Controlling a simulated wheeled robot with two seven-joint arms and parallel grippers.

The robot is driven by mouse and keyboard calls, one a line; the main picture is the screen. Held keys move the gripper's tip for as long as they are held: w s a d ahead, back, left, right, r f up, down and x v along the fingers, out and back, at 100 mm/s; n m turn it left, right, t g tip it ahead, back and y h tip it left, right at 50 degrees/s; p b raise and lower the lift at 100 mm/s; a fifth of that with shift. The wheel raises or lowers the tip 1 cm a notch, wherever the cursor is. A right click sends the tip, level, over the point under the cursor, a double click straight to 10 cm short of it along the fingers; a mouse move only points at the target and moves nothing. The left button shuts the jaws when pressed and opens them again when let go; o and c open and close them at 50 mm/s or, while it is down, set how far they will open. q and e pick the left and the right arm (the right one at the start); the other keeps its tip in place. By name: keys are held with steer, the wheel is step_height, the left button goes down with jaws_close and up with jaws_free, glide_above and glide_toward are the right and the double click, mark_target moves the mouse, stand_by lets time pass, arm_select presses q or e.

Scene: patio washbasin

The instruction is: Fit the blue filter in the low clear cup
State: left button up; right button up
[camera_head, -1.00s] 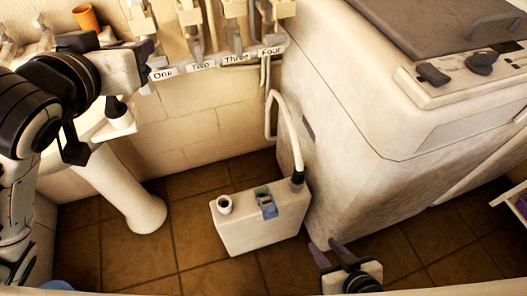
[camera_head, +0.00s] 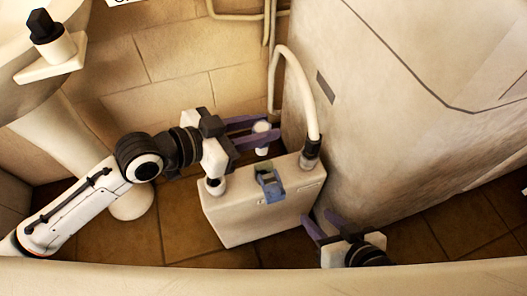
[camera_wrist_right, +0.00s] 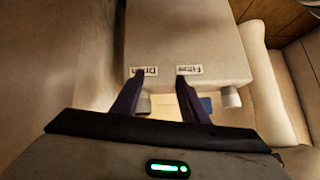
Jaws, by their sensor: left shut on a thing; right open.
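My left gripper (camera_head: 268,127) reaches in over the back of a pale box on the floor (camera_head: 235,222). Its purple fingers are shut on a small pale cylinder (camera_head: 262,150), which looks upright; I see no blue on it and cannot tell if it is the filter. A blue piece (camera_head: 269,184) sits at the middle of the box's top. A short round port (camera_head: 216,187) is at the box's left end, partly under my gripper. No clear cup can be made out. My right gripper (camera_head: 320,219) is open and empty by the box's right end; its fingers show in the right wrist view (camera_wrist_right: 160,95).
A pale hose (camera_head: 303,85) arches into a dark connector (camera_head: 311,152) at the box's right end. A large pale cabinet (camera_head: 400,130) stands close on the right. A basin (camera_head: 20,100) with a black-topped white part (camera_head: 47,40) is at upper left. Labels show in the right wrist view.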

mark_target(263, 154)
arm_select(q)
steer(key=f, duration=0.2)
steer(key=f+b, duration=0.1)
steer(key=shift+s+d, duration=0.25)
steer(key=shift+s, duration=0.05)
steer(key=shift+f, duration=0.35)
step_height(263, 154, down, 3)
steer(key=b, duration=0.3)
steer(key=shift+r, duration=0.2)
steer(key=shift+f+b, duration=0.35)
steer(key=shift+b, duration=0.1)
steer(key=shift+f+b, duration=0.85)
arm_select(e)
steer(key=shift+n+g+y, duration=0.6)
steer(key=shift+n+y, duration=0.1)
steer(key=shift+y, duration=0.1)
steer(key=a+f, duration=0.1)
steer(key=w+a+f, duration=0.1)
steer(key=a, duration=0.1)
steer(key=shift+w+a+f, duration=0.1)
steer(key=shift+a+f, duration=0.2)
steer(key=shift+f, duration=0.05)
arm_select(q)
steer(key=shift+p, duration=0.6)
arm_select(e)
steer(key=shift+r, duration=0.55)
